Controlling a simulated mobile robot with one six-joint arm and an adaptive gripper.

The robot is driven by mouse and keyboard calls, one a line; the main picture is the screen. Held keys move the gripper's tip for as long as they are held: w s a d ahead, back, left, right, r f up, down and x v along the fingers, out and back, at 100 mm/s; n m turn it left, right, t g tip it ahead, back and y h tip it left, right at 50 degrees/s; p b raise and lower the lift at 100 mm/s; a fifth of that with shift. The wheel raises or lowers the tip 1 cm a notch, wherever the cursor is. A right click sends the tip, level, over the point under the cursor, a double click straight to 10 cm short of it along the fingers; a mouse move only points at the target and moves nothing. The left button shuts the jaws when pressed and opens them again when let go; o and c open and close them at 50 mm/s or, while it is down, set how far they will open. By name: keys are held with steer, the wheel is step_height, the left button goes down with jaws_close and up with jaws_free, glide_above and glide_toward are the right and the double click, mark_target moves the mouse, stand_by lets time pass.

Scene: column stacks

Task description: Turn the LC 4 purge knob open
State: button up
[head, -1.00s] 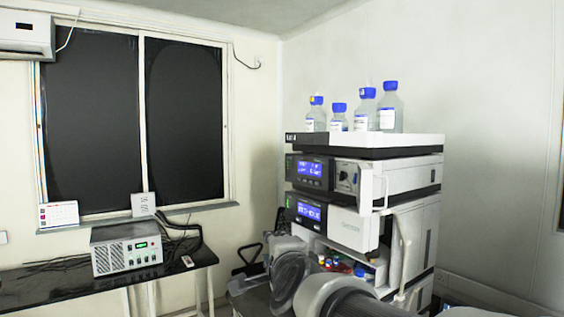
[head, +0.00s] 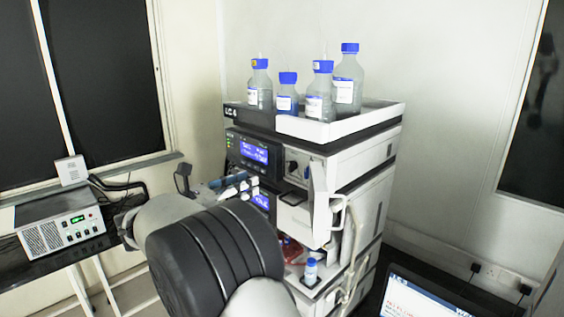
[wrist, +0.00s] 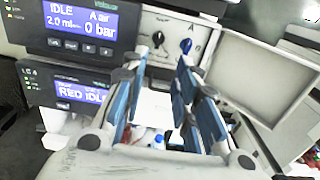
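The pump module (head: 255,152) with a lit blue display is under the bottle tray of the stack. In the wrist view its white front panel (wrist: 165,20) carries a dark knob (wrist: 158,38) and a blue knob (wrist: 186,45); I cannot read which is marked purge. The display (wrist: 82,22) reads IDLE, 0 bar. My gripper (wrist: 157,72) is open and empty, its blue-padded fingers spread below the knobs and apart from them. It also shows in the head view (head: 232,183), left of the panel.
An open white door (wrist: 262,75) stands right of the knobs. A lower module (wrist: 75,92) has a second display. Bottles (head: 346,78) stand in the top tray (head: 340,127). A laptop (head: 420,295) is at lower right, a grey instrument (head: 62,222) at left.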

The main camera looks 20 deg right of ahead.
mark_target(289, 166)
steer(key=p+x, duration=0.4)
steer(key=x, duration=1.1)
steer(key=shift+w+f, duration=0.1)
steer(key=shift+w, duration=0.05)
steer(key=shift+c, duration=0.4)
jaws_close()
